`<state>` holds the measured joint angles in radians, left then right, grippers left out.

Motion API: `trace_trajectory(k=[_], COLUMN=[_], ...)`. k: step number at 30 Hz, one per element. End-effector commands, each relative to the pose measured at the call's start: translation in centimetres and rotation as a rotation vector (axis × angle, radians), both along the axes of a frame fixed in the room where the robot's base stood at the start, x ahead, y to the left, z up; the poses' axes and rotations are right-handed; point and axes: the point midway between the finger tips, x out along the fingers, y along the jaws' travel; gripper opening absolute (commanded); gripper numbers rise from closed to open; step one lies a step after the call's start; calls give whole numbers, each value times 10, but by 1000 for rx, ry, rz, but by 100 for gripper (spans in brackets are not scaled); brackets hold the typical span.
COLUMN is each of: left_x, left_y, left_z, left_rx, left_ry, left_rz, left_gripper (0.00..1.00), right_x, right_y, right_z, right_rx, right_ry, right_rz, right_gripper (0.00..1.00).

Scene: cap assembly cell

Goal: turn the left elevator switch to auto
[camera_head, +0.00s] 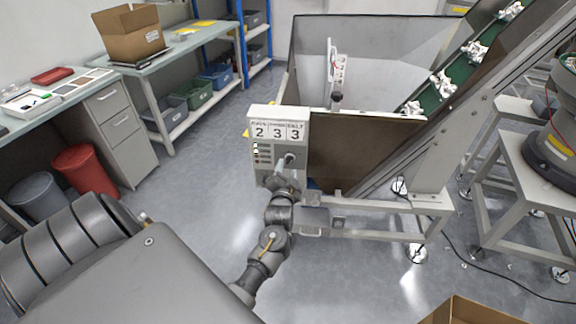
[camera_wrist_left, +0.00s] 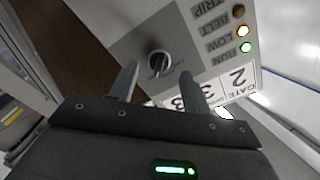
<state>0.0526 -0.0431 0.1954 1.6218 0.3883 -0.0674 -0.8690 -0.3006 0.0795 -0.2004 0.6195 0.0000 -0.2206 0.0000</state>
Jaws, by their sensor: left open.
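The control box (camera_head: 262,113) is a pale grey panel on the elevator's near left corner, with number plates and small lamps. Its rotary switch (camera_head: 290,158) is partly hidden by my gripper in the head view. In the left wrist view the switch (camera_wrist_left: 159,64) is a round dark knob with a pale rim on a grey plate. Its setting cannot be read. My left gripper (camera_head: 283,171) is open in front of the box. In the wrist view its fingertips (camera_wrist_left: 157,72) are on either side of the knob; contact cannot be told. My right gripper is not in view.
The hopper (camera_head: 365,155) and green inclined belt (camera_head: 430,102) carrying white parts stand behind and right of the box. A steel frame (camera_head: 375,203) runs below. A workbench (camera_head: 75,98) is at left. An open carton (camera_head: 470,311) is at bottom right.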

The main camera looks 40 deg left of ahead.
Motion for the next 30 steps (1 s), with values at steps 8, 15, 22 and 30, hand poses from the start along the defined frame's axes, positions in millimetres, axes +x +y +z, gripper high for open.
trace_trajectory(k=[8, 15, 22, 30], left_x=[21, 22, 22, 22], left_y=[14, 14, 14, 14], left_z=[0, 0, 0, 0], left_rx=[1, 0, 1, -3], left_ry=[1, -1, 1, -1], left_rz=[0, -1, -1, -1], left_gripper=[48, 48, 24, 4], right_x=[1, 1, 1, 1], right_y=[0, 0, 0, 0], right_z=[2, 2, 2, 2], right_rx=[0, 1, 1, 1], right_ry=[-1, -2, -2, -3], right_rz=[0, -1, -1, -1], right_gripper=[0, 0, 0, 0])
